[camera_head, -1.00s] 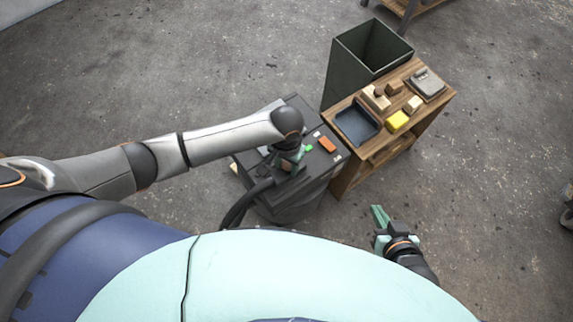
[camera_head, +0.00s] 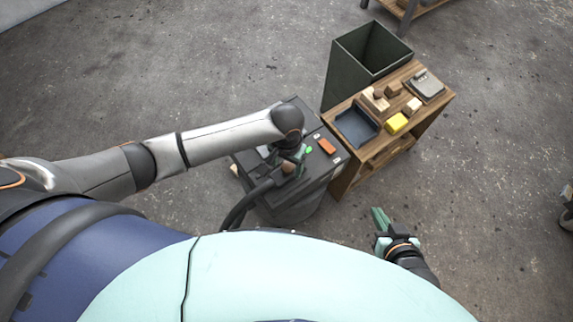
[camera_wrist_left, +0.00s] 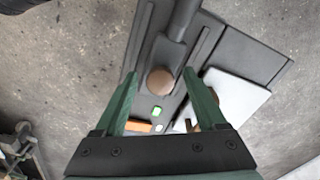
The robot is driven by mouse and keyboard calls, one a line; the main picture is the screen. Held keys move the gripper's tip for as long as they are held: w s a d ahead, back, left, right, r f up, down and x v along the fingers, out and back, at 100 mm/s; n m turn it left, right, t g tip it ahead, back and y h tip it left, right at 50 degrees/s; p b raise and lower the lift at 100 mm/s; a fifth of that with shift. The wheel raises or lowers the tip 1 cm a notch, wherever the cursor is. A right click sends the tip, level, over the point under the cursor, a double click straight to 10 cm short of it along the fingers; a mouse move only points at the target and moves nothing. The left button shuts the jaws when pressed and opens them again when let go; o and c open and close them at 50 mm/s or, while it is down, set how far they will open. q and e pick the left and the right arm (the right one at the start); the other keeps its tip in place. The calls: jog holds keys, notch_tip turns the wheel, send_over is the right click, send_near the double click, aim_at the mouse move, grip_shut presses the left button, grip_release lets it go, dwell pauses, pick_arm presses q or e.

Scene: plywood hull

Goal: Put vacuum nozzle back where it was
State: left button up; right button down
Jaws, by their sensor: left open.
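The vacuum nozzle, a dark tube (camera_wrist_left: 178,35) with a round brown end (camera_wrist_left: 160,80), lies over the top of the dark vacuum unit (camera_head: 325,165). In the head view a black hose (camera_head: 238,208) curves at the unit's near left side. My left gripper (camera_head: 292,165) is over the unit's top. In the left wrist view it is open (camera_wrist_left: 160,77), with the brown end between its fingertips as seen from above; I cannot tell whether they touch. My right gripper (camera_head: 380,220) is away from the unit, low at the right, its jaw gap unclear.
A green button (camera_wrist_left: 156,113) and an orange block (camera_head: 327,146) are on the unit's top. A wooden stand (camera_head: 437,98) beside it holds a blue-grey tray (camera_head: 356,127), a yellow block (camera_head: 397,122), wooden blocks and a grey device (camera_head: 425,85). A dark bin (camera_head: 352,80) stands behind.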

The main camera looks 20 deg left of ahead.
pick_arm(q)
notch_tip(320, 180, up, 10)
jog(key=r+p, duration=0.1)
jog(key=p, duration=0.2)
jog(key=s+d+f+t+h, duration=0.3)
jog(key=d+f+t+h, duration=0.1)
jog(key=d+h, duration=0.15)
jog(key=t+y, duration=0.2)
jog(key=t, duration=0.3)
send_near(287, 168)
jog(key=shift+a+r, duration=0.35)
jog(key=shift+r, duration=0.15)
pick_arm(e)
jog(key=r, duration=0.2)
jog(key=shift+w+a+r, duration=0.15)
jog(key=shift+a+r, duration=0.2)
jog(key=shift+r, duration=0.05)
pick_arm(q)
jog(key=shift+s, duration=0.1)
